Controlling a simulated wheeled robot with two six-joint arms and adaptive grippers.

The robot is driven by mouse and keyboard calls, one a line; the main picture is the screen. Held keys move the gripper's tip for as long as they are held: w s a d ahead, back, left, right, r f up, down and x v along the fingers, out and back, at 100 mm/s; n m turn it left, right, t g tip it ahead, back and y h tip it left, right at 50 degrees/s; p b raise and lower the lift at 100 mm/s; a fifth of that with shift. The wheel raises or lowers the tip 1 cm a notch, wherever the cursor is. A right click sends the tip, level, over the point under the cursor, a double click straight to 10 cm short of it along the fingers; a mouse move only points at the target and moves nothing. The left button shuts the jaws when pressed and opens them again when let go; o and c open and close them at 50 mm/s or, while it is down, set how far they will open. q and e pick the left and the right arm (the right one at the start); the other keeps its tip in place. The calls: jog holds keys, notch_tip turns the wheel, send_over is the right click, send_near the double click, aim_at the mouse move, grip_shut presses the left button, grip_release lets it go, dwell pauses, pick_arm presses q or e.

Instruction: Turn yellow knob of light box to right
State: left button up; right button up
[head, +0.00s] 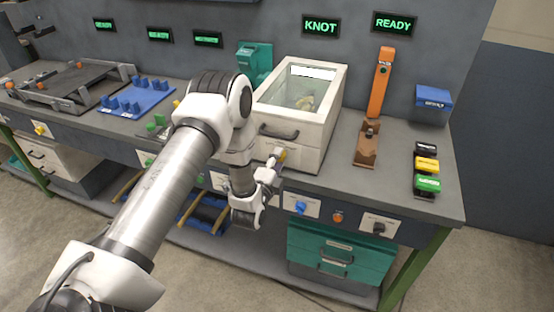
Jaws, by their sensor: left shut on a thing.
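The light box (318,123) is a white case with a clear window in its sloping top. It stands on the bench in the middle of the head view. Its yellow knob (282,153) shows low on the front face, partly covered by my gripper. My left gripper (276,160) reaches in from the left, in front of the box, and its fingers are shut on the yellow knob. Part of the box's left side is hidden behind my left arm. My right gripper is not in view. A pale object lies inside the box, too small to make out.
A dark handle (278,131) sits on the box front just above the gripper. A blue knob (300,207) and a black knob (379,228) are on the bench's front panel. An orange stand (380,82) is right of the box. Teal drawers (340,252) are below.

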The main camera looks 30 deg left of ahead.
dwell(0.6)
pick_arm(q)
jog(key=o, duration=1.1)
jog(key=shift+o, duration=0.2)
jog(key=v, duration=0.7)
jog(key=shift+s, duration=0.2)
jog(key=shift+d, duration=0.15)
